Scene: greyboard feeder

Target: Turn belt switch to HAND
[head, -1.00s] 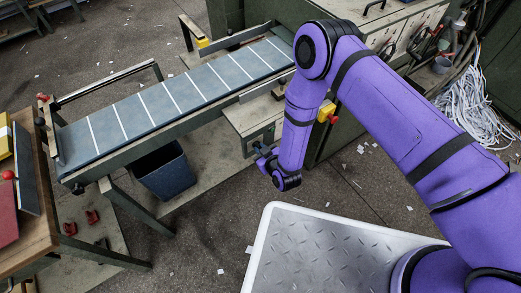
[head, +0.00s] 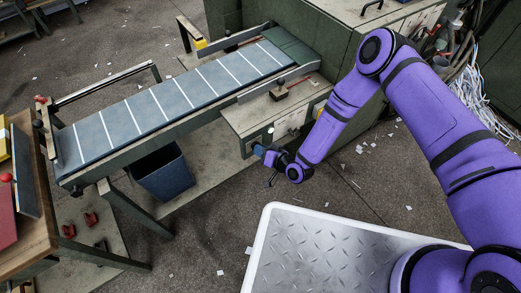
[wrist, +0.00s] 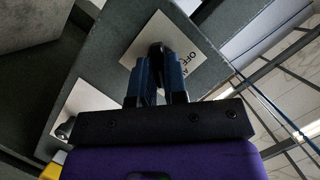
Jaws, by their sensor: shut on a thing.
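The belt switch shows in the wrist view as a black knob (wrist: 156,48) on a pale label plate (wrist: 186,46). "OFF" and part of another word can be read beside it; the rest of the plate is hidden behind my fingers. My gripper (wrist: 155,66) is shut on the knob, with one blue finger on each side. In the head view my gripper (head: 264,152) is at the front of the green control box (head: 247,123) beside the conveyor. The knob cannot be made out there, and its exact setting cannot be told.
The blue conveyor belt (head: 150,110) with white cross lines runs left of my arm. A dark bin (head: 165,174) stands under it. A second pale plate (wrist: 78,102) with a small metal part is near my gripper. Open floor lies in front of the box.

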